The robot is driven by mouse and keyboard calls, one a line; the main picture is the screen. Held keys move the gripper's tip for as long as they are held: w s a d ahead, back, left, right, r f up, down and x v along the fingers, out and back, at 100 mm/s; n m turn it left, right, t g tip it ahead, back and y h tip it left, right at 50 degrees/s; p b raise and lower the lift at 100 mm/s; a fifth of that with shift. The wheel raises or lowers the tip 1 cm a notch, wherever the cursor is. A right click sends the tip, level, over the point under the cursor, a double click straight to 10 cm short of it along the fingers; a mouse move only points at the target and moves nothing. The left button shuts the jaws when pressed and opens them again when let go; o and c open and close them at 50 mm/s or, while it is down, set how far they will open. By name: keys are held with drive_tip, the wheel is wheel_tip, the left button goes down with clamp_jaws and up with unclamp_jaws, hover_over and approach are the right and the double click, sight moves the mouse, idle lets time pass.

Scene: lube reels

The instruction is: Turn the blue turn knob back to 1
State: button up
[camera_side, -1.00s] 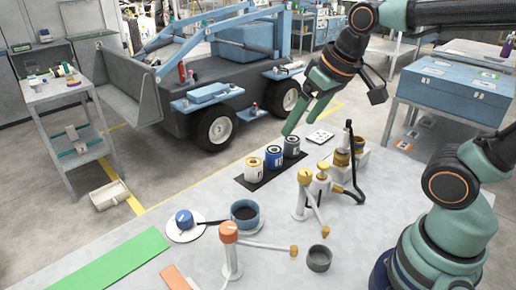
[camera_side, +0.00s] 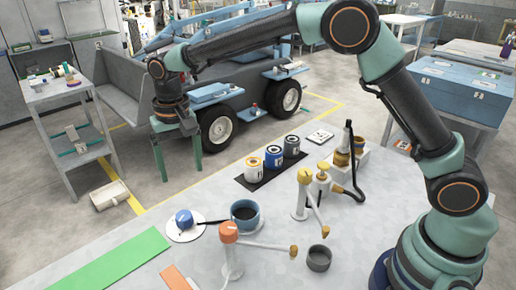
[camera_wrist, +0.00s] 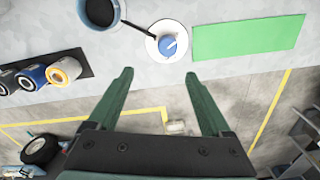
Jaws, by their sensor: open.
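The blue turn knob (camera_side: 184,217) sits on a round white dial plate (camera_side: 186,234) near the far edge of the bench. In the wrist view the blue knob (camera_wrist: 168,45) carries a light pointer mark and lies ahead of the fingertips, between their lines; the digits on the plate are too small to read. My gripper (camera_side: 177,176) is open and empty, pointing down above and beyond the knob, apart from it. In the wrist view my gripper (camera_wrist: 158,72) shows both fingers spread wide with nothing between them.
A blue cup (camera_side: 245,222) with dark contents stands right of the knob, and a dark handle or brush reaches from it towards the plate. A green mat (camera_side: 110,262) lies to the left. An orange-topped post (camera_side: 229,234) stands in front. Several cans stand farther back on a black strip (camera_side: 250,184).

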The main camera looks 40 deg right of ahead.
sight(183, 215)
drive_tip(key=f, duration=0.4)
drive_tip(key=a+f, duration=0.1)
drive_tip(key=f, duration=0.4)
drive_tip(key=a+f, duration=0.1)
drive_tip(key=f, duration=0.4)
drive_tip(key=shift+w+f, duration=0.15)
drive_tip(key=shift+f, duration=0.1)
clamp_jaws()
